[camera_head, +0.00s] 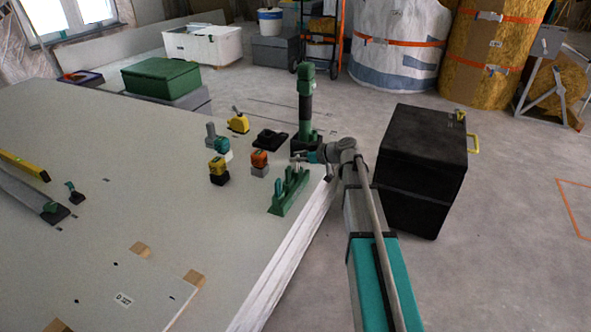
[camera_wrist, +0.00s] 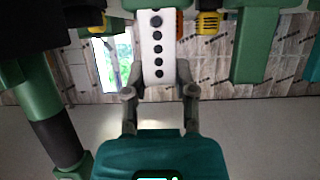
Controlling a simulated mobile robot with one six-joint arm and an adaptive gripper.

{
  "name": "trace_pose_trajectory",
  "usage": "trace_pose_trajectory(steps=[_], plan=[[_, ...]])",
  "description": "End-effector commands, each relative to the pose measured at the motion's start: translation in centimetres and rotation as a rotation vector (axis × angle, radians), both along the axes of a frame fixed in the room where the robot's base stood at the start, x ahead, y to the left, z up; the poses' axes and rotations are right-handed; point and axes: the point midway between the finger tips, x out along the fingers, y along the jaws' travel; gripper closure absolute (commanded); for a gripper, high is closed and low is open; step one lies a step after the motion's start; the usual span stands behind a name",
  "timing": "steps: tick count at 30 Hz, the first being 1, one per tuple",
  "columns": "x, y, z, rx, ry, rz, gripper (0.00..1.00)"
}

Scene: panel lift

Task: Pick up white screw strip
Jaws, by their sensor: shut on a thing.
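The white screw strip (camera_wrist: 158,50), a pale bar with a row of dark screw heads, stands out in the middle of the wrist view. My gripper (camera_wrist: 160,72) is shut on it, with one finger on each side. In the head view my gripper (camera_head: 303,158) is at the right edge of the white panel stack, just above and behind a green rack (camera_head: 286,196). The strip is too small to make out clearly there.
A tall green and black tool (camera_head: 305,100) stands close behind my gripper. Orange-topped (camera_head: 259,160) and yellow-topped (camera_head: 217,170) items sit left of it. A black box (camera_head: 425,165) stands on the floor to the right. The panel's middle (camera_head: 120,140) is mostly clear.

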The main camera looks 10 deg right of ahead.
Motion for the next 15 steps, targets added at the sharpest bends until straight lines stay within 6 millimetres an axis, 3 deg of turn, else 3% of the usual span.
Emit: trace_pose_trajectory(steps=[15], plan=[[0.01, 0.0, 0.75, 0.0, 0.0, 0.0, 1.0]])
